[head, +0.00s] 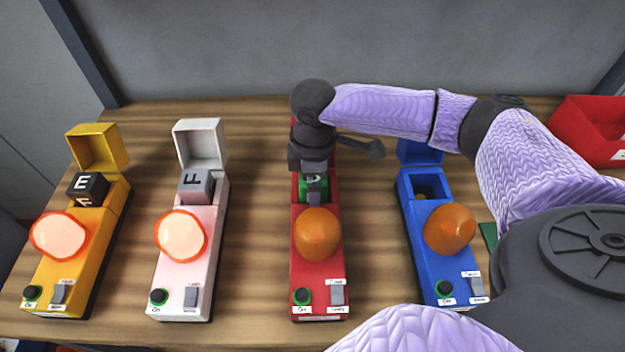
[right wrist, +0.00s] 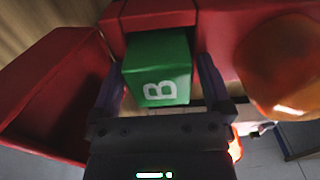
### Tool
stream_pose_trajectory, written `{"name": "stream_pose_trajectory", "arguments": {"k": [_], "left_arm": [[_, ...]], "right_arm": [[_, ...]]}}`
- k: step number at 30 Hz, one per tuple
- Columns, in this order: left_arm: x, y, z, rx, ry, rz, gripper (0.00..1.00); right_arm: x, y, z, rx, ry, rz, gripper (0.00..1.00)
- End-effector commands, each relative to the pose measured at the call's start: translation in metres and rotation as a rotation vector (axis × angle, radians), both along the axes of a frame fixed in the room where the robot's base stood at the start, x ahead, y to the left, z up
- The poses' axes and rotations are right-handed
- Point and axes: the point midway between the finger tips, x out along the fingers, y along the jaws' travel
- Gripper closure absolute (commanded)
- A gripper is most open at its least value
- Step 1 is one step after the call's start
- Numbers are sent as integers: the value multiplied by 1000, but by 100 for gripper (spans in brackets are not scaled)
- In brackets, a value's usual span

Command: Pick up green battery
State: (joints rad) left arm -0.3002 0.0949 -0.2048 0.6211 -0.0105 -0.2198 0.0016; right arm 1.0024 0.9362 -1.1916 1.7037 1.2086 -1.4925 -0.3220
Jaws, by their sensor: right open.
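The green battery (head: 304,187), a block with a white letter on its face, sits in the slot of the red sign base (head: 318,270). It shows large in the right wrist view (right wrist: 160,68), where the letter looks like a B. My right gripper (head: 315,182) is over that slot, pointing down. In the right wrist view, its two fingers (right wrist: 162,82) stand open on either side of the battery. I cannot tell whether they touch it. The gripper hides part of the battery in the head view. My left gripper is not in view.
A yellow base (head: 80,260) and a white base (head: 187,270) at left hold lettered blocks, and their lamps glow. A blue base (head: 437,255) stands right, its lamp unlit. A red bin (head: 590,135) is at the back right. My right arm crosses above the table's right side.

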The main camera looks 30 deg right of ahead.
Motion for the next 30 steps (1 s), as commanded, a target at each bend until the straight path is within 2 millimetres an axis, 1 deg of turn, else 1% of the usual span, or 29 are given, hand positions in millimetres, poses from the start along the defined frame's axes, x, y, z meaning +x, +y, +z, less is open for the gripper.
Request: {"name": "stream_pose_trajectory", "arguments": {"k": [5, 8, 9, 11, 12, 14, 15, 17, 18, 19, 20, 28, 30], "left_arm": [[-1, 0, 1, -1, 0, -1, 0], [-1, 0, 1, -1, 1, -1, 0], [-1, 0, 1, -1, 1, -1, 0], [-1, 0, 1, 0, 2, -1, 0], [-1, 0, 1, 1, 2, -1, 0], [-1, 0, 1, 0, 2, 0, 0], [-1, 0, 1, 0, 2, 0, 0], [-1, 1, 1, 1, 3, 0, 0], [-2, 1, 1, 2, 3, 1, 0], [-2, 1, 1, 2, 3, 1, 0], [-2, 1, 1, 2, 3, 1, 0], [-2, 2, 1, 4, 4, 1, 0], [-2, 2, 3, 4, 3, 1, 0]], "right_arm": [[0, 0, 0, -1, -1, 0, 0], [0, 0, 1, -1, -1, 0, 19], [0, 0, 1, -1, -1, 0, 28], [0, 0, 1, -1, -1, 0, 40], [0, 0, 1, -1, -1, 0, 49], [0, 0, 1, -1, -1, 0, 61], [0, 0, 1, -1, -1, 0, 70], [0, 0, 1, -1, -1, 0, 83], [0, 0, 1, -1, -1, 0, 91], [0, 0, 1, -1, -1, 0, 97], [0, 0, 1, -1, -1, 0, 100], [0, 0, 1, 0, -2, 0, 100], [1, 0, 6, 1, -3, 0, 100]]}}
